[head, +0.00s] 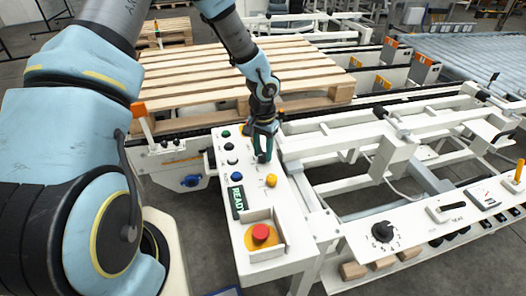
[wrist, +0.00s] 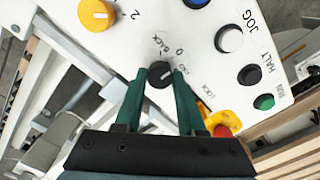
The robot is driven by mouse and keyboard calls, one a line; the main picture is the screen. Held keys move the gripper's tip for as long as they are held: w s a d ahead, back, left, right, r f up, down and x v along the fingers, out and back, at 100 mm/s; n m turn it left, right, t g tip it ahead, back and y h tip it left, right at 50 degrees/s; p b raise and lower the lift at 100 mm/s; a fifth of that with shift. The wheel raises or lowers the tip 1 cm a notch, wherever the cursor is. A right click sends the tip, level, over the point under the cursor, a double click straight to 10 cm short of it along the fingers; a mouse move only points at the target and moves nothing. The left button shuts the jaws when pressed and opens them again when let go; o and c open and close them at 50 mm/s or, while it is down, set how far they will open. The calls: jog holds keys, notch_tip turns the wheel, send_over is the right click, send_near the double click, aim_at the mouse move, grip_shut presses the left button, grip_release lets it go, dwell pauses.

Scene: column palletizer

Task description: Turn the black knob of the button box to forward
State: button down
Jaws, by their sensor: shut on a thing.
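The white button box (head: 255,201) stands in the middle of the head view, its sloped top facing up. My gripper (head: 263,157) reaches down onto its far half. In the wrist view the black knob (wrist: 159,77) sits between the two green fingers of my gripper (wrist: 161,71), which are shut on it from both sides. Labels around the knob read BACK, 0 and a small partly hidden word on the right side. A pale mark shows on the knob, but its exact pointing is hard to tell. In the head view the gripper hides the knob.
The box also carries a red stop button (head: 260,233), a yellow knob (head: 271,180), a blue button (head: 237,176) and a READY sign (head: 237,198). A wooden pallet (head: 190,75) lies behind. White conveyor frames (head: 350,135) stand close on the right.

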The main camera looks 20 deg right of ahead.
aim_at(263, 154)
jog(key=m, duration=0.4)
jog(key=shift+r+m, duration=0.1)
jog(key=shift+m, duration=0.2)
jog(key=shift+m+p, duration=0.55)
jog(key=shift+m, duration=1.25)
jog(key=c, duration=0.5)
grip_release()
notch_tip(263, 154, up, 11)
jog(key=b, duration=0.1)
jog(key=shift+b, duration=0.3)
